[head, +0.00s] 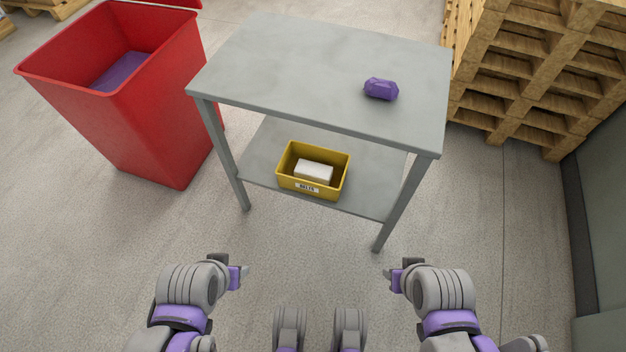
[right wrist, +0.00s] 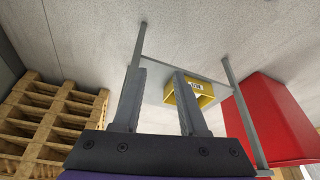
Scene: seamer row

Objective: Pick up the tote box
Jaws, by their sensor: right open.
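The tote box is an open yellow box (head: 312,191) with a white label on its front. It stands upright on the table's lower shelf, with a white block (head: 314,171) inside. The tote box also shows upside down in the right wrist view (right wrist: 182,100), beyond my right gripper's fingers and partly hidden by one. My right gripper (head: 387,273) is open and empty, in front of the table and apart from the box; its spread fingers show in its wrist view (right wrist: 158,70). My left gripper (head: 246,271) is in front of the table to the left, touching nothing; its finger gap is not clear.
The grey table's top (head: 300,75) overhangs the lower shelf (head: 262,155), with legs at both front corners. A purple object (head: 381,89) lies on top. A red bin (head: 160,125) stands left and wooden pallets (head: 535,75) right. The floor before the table is clear.

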